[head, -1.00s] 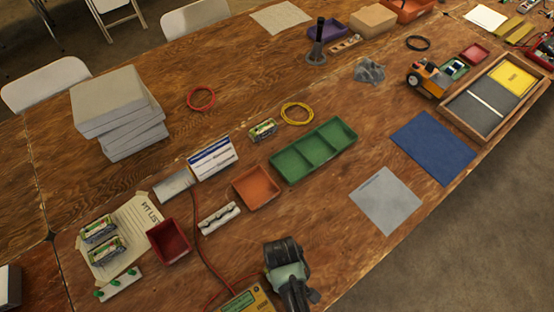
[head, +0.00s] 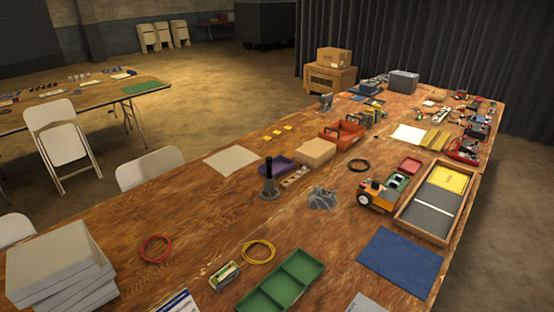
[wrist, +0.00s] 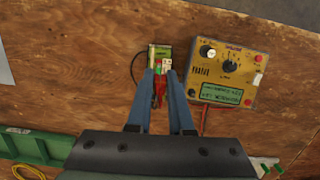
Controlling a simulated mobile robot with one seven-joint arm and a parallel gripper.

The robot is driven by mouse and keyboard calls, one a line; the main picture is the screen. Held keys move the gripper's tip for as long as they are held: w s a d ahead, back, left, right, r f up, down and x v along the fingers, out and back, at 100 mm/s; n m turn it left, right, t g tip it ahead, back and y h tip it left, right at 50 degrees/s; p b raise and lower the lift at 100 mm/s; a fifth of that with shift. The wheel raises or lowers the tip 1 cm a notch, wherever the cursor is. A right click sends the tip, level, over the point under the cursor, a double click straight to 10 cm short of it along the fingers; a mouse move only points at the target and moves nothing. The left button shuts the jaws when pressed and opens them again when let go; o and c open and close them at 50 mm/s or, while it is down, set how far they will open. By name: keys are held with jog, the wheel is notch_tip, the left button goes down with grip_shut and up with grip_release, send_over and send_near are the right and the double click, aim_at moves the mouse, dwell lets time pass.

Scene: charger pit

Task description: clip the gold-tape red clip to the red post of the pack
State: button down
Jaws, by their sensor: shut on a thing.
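In the wrist view my gripper (wrist: 160,76) is shut on a small red clip (wrist: 158,88), held between the two blue-grey fingers. Gold tape on it cannot be made out clearly. Just beyond the fingertips is a small pack (wrist: 164,49) with green and pale parts, partly hidden by the fingers and clip. A thin black lead (wrist: 135,62) loops at its left. I cannot tell its red post from the clip, or whether clip and post touch. The head view shows neither my gripper nor this pack.
A yellow charger box (wrist: 226,70) with knobs and a red lead stands close right of the pack. A green tray (wrist: 22,143) lies lower left. In the head view a blue mat (head: 400,262), orange cart (head: 378,195) and grey stack (head: 58,266) occupy the table.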

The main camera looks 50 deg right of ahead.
jog(key=shift+f+b, duration=2.25)
jog(key=shift+f, duration=0.85)
jog(key=shift+f, duration=0.25)
jog(key=c, duration=0.7)
grip_release()
jog(key=shift+c, duration=0.2)
jog(key=shift+o, duration=1.1)
jog(key=shift+p, duration=0.3)
jog(key=shift+r+p, duration=3.75)
jog(key=shift+p, duration=0.05)
